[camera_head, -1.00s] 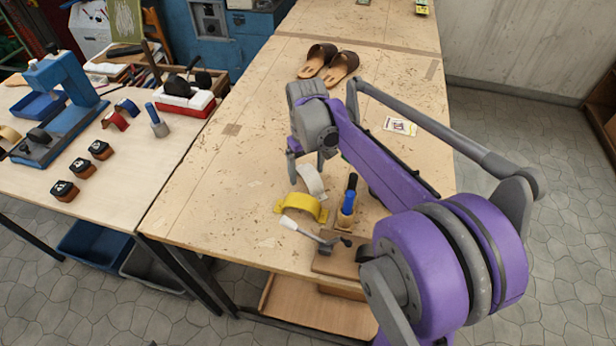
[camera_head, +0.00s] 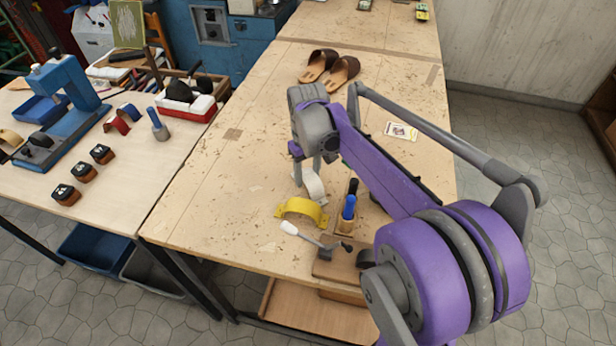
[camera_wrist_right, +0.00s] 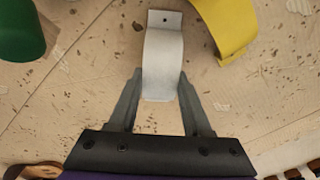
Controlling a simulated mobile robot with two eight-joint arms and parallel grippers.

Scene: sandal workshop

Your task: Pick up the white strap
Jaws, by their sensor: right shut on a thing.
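The white strap (camera_head: 314,187) is a curved band at the middle of the wooden table, just behind the yellow strap (camera_head: 302,208). My right gripper (camera_head: 309,180) points down at it from above. In the right wrist view the white strap (camera_wrist_right: 163,60) stands between the two fingers of my right gripper (camera_wrist_right: 161,95), which are shut on its near end. The strap's far end with a small hole shows free of the fingers. I cannot tell whether it still touches the table. My left gripper is not in view.
The yellow strap (camera_wrist_right: 232,25) lies close to the white one. A wooden holder with blue-handled tool (camera_head: 349,208) and a white-tipped tool (camera_head: 300,234) are nearby. Brown sandals (camera_head: 330,68) lie farther back. The table's left middle is clear.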

